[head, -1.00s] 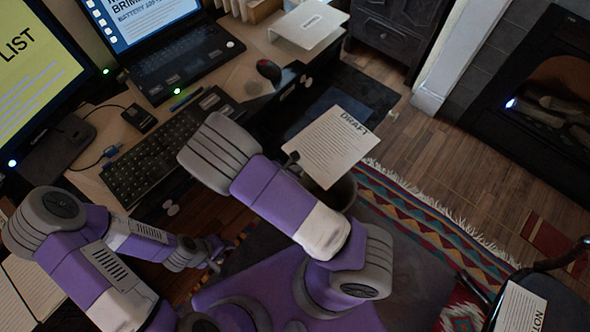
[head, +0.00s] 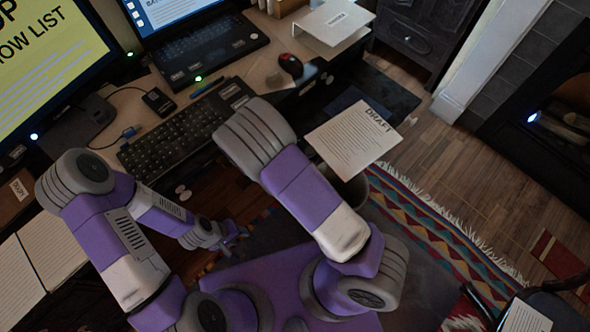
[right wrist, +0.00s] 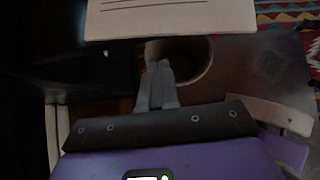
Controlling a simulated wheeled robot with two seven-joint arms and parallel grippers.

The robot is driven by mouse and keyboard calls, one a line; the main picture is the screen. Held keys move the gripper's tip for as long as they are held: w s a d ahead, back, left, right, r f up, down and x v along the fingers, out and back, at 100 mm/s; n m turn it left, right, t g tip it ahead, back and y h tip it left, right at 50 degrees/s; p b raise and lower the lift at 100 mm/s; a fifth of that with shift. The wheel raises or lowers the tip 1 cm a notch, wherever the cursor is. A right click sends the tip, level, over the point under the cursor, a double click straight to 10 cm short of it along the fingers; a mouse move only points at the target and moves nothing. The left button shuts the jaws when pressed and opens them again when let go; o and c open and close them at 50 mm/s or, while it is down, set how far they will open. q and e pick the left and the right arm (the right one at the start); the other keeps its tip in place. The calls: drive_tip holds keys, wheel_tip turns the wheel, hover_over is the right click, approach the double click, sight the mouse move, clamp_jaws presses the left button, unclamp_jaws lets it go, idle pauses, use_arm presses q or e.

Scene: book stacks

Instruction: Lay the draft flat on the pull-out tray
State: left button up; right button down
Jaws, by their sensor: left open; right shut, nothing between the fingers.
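The draft (head: 352,140) is a white sheet with DRAFT printed across it, beyond my right arm at the desk's right end in the head view. Its near edge (right wrist: 170,22) crosses the top of the right wrist view. What supports it is hidden. My right gripper (right wrist: 158,70) is shut and empty, its tips just below that edge with a small gap in the picture. It is hidden in the head view. My left gripper (head: 232,236) is open and empty, low in front of the desk, well away from the draft. I cannot make out the pull-out tray.
A keyboard (head: 185,128), laptop (head: 205,45), mouse (head: 289,65) and white stand (head: 335,22) occupy the desk. A round bin (right wrist: 190,62) is below the draft. A patterned rug (head: 430,225) and bare wooden floor lie to the right; a chair with a paper (head: 525,318) is lower right.

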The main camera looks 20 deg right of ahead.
drive_tip(key=p+v, duration=0.4)
drive_tip(key=v, duration=0.7)
drive_tip(key=s+a+f+m+g+y, duration=0.2)
drive_tip(key=s+f+m+g+y, duration=0.7)
drive_tip(key=s+m, duration=0.35)
drive_tip(key=w+f+m+t+y, duration=0.1)
drive_tip(key=m+t, duration=0.1)
drive_tip(key=m, duration=0.2)
drive_tip(key=w+f+m+t+y, duration=0.1)
drive_tip(key=m, duration=0.4)
drive_tip(key=w+f+m+t+y, duration=0.1)
drive_tip(key=m+t, duration=0.1)
drive_tip(key=m, duration=0.2)
drive_tip(key=shift+w+d+f+m+t, duration=0.15)
drive_tip(key=shift+w+f+m+t, duration=0.1)
drive_tip(key=shift+w+t, duration=0.1)
